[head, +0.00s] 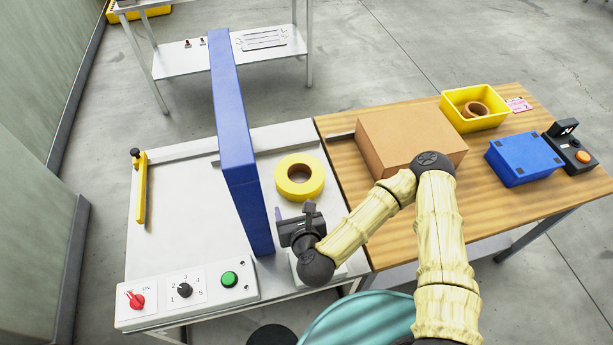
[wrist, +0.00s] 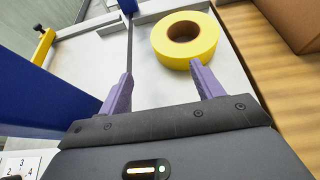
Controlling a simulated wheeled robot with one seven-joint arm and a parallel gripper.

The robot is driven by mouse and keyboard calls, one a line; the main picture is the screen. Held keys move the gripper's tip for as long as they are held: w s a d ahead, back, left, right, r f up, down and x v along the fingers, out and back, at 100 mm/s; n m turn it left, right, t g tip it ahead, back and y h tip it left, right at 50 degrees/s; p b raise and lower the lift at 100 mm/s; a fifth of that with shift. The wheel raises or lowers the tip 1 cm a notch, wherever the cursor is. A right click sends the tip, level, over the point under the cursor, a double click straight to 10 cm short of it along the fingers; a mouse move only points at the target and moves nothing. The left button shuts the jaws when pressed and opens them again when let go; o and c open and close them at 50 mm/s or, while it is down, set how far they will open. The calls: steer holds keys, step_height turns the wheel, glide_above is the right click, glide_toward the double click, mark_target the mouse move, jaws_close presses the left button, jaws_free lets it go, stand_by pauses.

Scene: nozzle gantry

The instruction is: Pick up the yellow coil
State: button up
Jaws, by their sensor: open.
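The yellow coil (head: 299,186) is a thick ring with a brown inner core. It lies flat on the white bench top, between the blue gantry beam and the cardboard box. In the wrist view the yellow coil (wrist: 186,50) is just beyond the fingertips, nearer the right finger. My gripper (head: 293,212) is on the near side of the coil. In the wrist view my gripper (wrist: 160,75) has its two purple fingers spread apart with nothing between them. The right fingertip overlaps the coil's near edge in the picture; I cannot tell whether it touches.
A tall blue beam (head: 235,150) stands left of the coil and my gripper. A cardboard box (head: 410,140) stands right, on the wooden table. Beyond it are a yellow bin (head: 458,124) holding a brown ring and a blue box (head: 524,158). A control panel (head: 188,292) sits front left.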

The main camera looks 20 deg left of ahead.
steer(key=b, duration=0.2)
glide_toward(282, 177)
steer(key=shift+x, duration=0.75)
steer(key=shift+w+a+f, duration=0.2)
steer(key=shift+w+f, duration=0.05)
steer(key=shift+w, duration=0.05)
steer(key=shift+p+x, duration=0.3)
steer(key=shift+x, duration=2.6)
steer(key=shift+r, duration=0.1)
jaws_close()
